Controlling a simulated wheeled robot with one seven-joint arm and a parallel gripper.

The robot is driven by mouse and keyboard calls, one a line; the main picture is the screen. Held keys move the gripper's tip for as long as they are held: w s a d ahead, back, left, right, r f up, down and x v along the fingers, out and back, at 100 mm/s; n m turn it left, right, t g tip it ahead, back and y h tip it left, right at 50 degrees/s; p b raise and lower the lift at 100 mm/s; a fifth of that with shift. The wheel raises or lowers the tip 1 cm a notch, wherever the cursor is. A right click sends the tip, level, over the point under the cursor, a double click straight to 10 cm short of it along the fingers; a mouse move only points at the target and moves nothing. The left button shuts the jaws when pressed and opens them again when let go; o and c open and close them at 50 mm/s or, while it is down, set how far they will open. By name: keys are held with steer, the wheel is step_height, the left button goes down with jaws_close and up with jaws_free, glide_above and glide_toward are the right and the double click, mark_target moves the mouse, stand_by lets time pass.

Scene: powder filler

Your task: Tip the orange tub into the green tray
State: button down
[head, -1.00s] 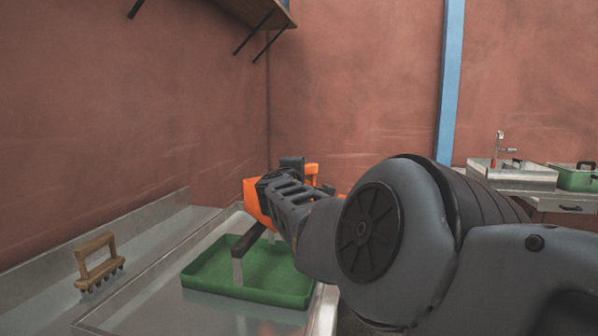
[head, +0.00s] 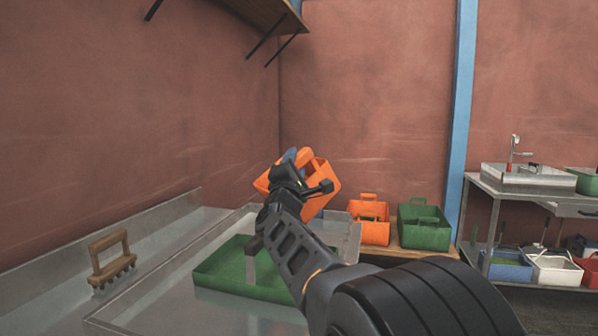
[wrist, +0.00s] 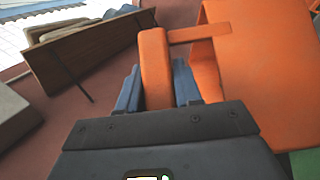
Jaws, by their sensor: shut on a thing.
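The orange tub (head: 325,178) hangs in the air, tilted, above the far right part of the green tray's area in the head view. My gripper (head: 289,158) is shut on its handle. In the wrist view the two blue fingers (wrist: 157,88) stand either side of the orange handle, and the tub's wall (wrist: 255,75) fills the right side. The tub's contents are not visible. The green tray (head: 222,268) lies on the metal worktop, partly hidden by my arm. A dark bar with an upright stands at the tray.
A wooden-handled rake-like tool (head: 110,258) stands on the worktop at left. Another orange tub (head: 371,232) and a green tub (head: 424,230) stand on a wooden surface behind. A sink table (head: 530,180) with bins below is at right. A shelf (head: 252,16) overhangs at the top.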

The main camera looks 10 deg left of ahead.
steer(key=shift+s+a+f+n+t+y+b, duration=0.4)
steer(key=shift+n+y+b, duration=0.4)
steer(key=shift+n+b, duration=0.3)
steer(key=shift+s+a+f+n+t+y+b, duration=0.25)
steer(key=shift+s+a+n+t+y+b, duration=0.15)
steer(key=shift+n+y+b, duration=0.5)
steer(key=shift+s+a+f+n+t+y+b, duration=0.35)
steer(key=shift+a+n+y+b, duration=0.25)
steer(key=shift+n+b, duration=0.6)
steer(key=s+a+f+n+g+y+b, duration=0.3)
steer(key=f+n+y+b, duration=0.3)
steer(key=n+y+b, duration=0.7)
steer(key=n+g+b, duration=0.1)
steer(key=b, duration=0.4)
steer(key=shift+a+f+b, duration=0.3)
steer(key=shift+f+b, duration=0.05)
steer(key=shift+f, duration=0.05)
steer(key=shift+s+a+f+n+g+y+b, duration=0.15)
steer(key=shift+s+n+g+y+b, duration=0.1)
steer(key=shift+n+y+b, duration=0.2)
